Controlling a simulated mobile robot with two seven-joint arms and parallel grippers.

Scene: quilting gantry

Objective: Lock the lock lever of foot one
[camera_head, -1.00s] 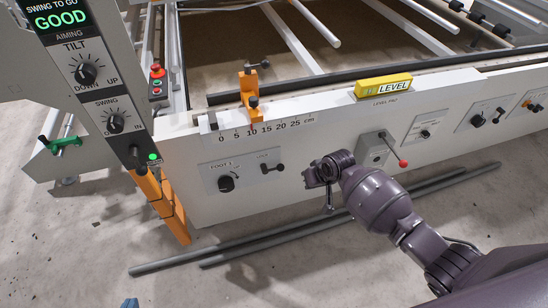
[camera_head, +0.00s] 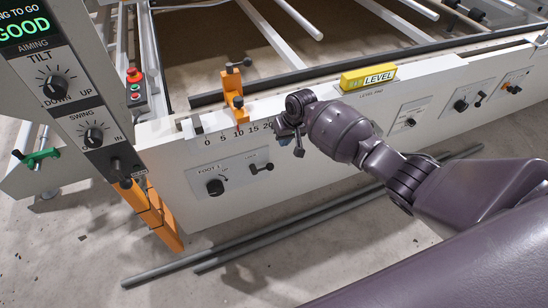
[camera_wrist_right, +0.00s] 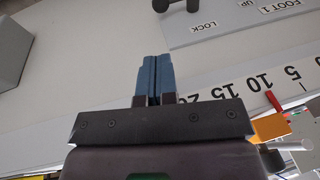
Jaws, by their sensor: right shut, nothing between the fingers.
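The lock lever of foot one (camera_head: 262,168) is a small dark handle on the FOOT 1 panel (camera_head: 235,178), to the right of a round black knob (camera_head: 215,187). In the right wrist view the dark lever (camera_wrist_right: 176,4) is cut by the top edge, beside the word LOCK. My right gripper (camera_head: 298,151) is up and to the right of the lever, in front of the white beam and below the scale. Its blue fingers (camera_wrist_right: 153,60) are shut and empty, apart from the lever. My left gripper is not in view.
An orange bracket (camera_head: 234,95) stands on the beam above the scale. A yellow LEVEL block (camera_head: 368,77) sits farther right. A control post (camera_head: 62,75) with knobs and a green GOOD display rises at left. Grey rods (camera_head: 250,245) lie on the floor.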

